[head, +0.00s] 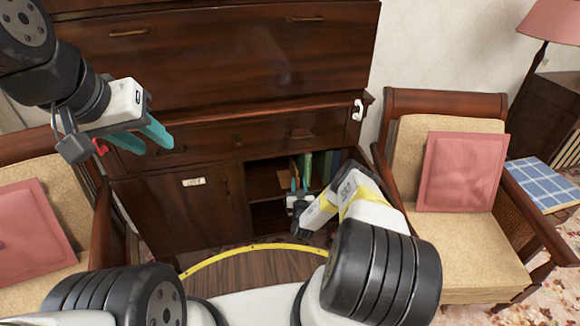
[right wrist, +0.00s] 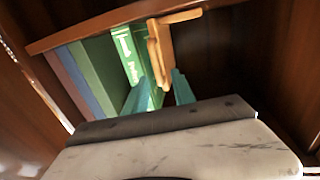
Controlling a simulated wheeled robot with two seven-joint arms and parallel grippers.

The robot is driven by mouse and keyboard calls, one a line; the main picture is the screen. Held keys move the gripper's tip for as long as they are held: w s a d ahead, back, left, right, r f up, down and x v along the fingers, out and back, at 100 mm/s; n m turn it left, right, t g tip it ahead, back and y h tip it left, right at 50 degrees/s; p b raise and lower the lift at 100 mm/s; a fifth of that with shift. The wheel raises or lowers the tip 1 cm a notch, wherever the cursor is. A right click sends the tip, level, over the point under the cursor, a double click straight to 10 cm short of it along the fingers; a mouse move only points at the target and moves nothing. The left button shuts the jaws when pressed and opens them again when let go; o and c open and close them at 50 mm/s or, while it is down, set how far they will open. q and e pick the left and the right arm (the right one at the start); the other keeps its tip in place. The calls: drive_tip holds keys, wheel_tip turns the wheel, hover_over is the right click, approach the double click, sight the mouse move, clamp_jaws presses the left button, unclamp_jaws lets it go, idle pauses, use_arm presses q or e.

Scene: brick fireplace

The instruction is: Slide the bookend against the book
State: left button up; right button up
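The bookend (right wrist: 160,52), a light wooden piece, stands in the cabinet's open compartment beside a green book with white lettering (right wrist: 126,56). In the right wrist view the bookend is just right of this book, with little or no visible gap. My right gripper (right wrist: 163,78) reaches into the compartment. Its teal fingers are apart, with the bookend's near part between the tips; whether they touch it cannot be told. In the head view, my right gripper (head: 298,184) partly hides the bookend. My left gripper (head: 155,146) is open and empty, in front of the cabinet's upper left.
More books (right wrist: 78,72) stand left of the green one. The dark wooden cabinet (head: 240,60) has a shelf board and side walls close around my right gripper. Armchairs (head: 470,260) with pink cushions flank the cabinet. A lamp and small table are at the right.

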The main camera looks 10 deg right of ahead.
clamp_jaws()
idle(1.4)
